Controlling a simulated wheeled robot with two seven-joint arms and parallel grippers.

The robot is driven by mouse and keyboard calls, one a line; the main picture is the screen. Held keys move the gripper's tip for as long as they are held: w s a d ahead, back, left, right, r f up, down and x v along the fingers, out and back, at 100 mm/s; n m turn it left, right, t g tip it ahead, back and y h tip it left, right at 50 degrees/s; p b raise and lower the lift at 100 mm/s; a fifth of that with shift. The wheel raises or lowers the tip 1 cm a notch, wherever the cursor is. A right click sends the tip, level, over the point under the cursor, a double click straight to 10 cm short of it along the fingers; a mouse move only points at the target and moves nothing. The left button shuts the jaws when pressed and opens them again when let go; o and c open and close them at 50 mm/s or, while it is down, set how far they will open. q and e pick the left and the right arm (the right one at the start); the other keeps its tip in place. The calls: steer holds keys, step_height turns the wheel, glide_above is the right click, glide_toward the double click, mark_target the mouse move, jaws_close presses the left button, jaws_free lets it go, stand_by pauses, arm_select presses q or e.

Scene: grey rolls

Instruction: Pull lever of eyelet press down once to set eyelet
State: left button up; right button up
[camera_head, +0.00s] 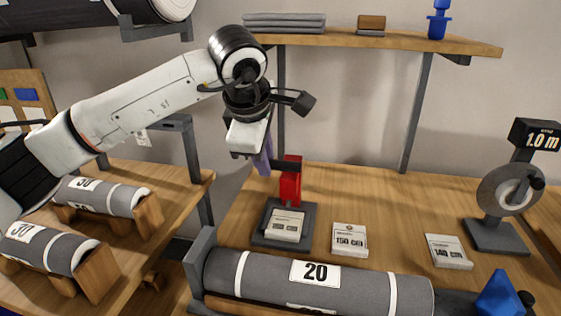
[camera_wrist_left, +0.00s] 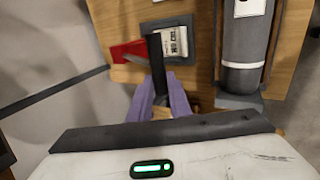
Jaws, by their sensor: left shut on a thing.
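The eyelet press has a red body (camera_head: 289,186) on a dark grey base plate (camera_head: 262,240). It stands on the wooden table, and its red body also shows in the left wrist view (camera_wrist_left: 130,50). Its black lever (camera_wrist_left: 156,55) points from the press toward my left gripper. My left gripper (camera_head: 264,163) has purple fingers and comes in from above, just left of the red body. In the left wrist view, the fingers (camera_wrist_left: 160,88) are shut on the lever's end, one on each side. My right gripper is not in view.
A grey roll marked 20 (camera_head: 315,278) lies in front of the press. A white card (camera_head: 284,225) sits on the press base, and two more cards (camera_head: 350,240) lie to its right. A measuring wheel (camera_head: 508,190) stands at the right. A shelf (camera_head: 400,40) hangs above.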

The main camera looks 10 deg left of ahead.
arm_select(q)
steer(key=shift+s+f+b, duration=0.35)
steer(key=shift+f+b, duration=0.2)
steer(key=shift+f, duration=0.15)
steer(key=shift+s+f+b, duration=0.3)
steer(key=shift+f+b, duration=0.5)
steer(key=shift+f, duration=0.15)
steer(key=shift+s+f+b, duration=0.2)
steer(key=shift+f+b, duration=0.55)
steer(key=shift+b, duration=0.05)
steer(key=shift+s+f+b, duration=0.15)
steer(key=shift+f+b, duration=0.55)
steer(key=shift+f, duration=0.3)
